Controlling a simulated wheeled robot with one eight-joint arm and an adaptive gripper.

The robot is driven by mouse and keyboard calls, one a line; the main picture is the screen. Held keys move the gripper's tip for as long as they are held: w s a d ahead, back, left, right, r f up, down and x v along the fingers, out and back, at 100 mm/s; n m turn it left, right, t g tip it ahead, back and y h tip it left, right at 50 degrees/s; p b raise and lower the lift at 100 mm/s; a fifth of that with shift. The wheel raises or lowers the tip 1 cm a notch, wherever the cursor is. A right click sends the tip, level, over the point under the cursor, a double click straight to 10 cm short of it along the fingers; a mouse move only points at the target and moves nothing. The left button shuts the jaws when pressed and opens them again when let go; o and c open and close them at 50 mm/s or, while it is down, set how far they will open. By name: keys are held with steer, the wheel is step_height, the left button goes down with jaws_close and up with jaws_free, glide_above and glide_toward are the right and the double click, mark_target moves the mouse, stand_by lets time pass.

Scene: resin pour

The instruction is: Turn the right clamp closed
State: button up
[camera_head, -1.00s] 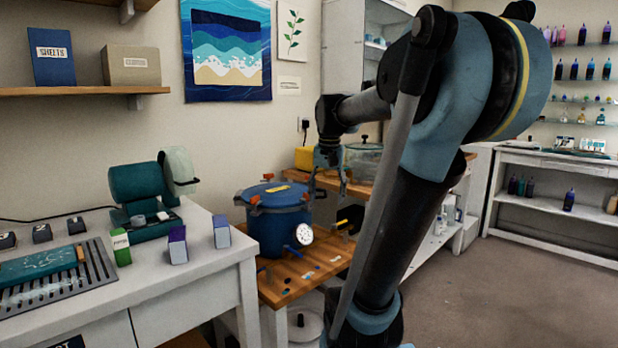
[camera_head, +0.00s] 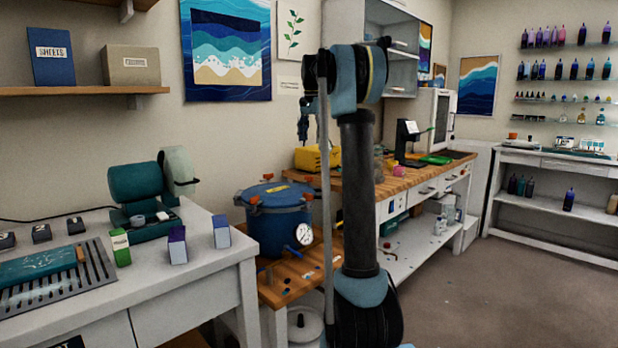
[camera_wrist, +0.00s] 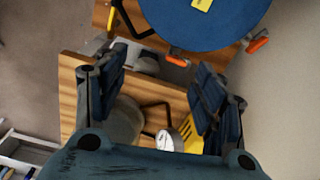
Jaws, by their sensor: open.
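A blue pressure pot (camera_head: 278,228) with a blue lid stands on the wooden top in the head view. Orange-tipped clamps ring the lid; one sits at its right edge (camera_head: 307,197). In the wrist view the lid (camera_wrist: 205,22) fills the top, with orange clamp tips at its lower edge (camera_wrist: 178,60) and right edge (camera_wrist: 257,43). I cannot tell which of these is the right clamp. My gripper (camera_wrist: 160,68) is open and empty, its fingers apart below the lid in the picture. In the head view my gripper (camera_head: 303,132) hangs above the pot, clear of it.
A dial gauge (camera_head: 304,234) sticks out from the pot's front right. A yellow unit (camera_head: 317,158) stands on the wooden bench behind. The white table (camera_head: 200,277) at left holds small boxes and a teal machine (camera_head: 145,187). Open floor lies right.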

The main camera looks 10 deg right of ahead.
steer(key=m, duration=0.1)
glide_above(308, 179)
steer(key=shift+m, duration=0.3)
steer(key=f, duration=1.7)
steer(key=shift+w+d+f, duration=0.25)
steer(key=shift+f, duration=0.05)
steer(key=shift+c, duration=0.3)
steer(key=c, duration=1)
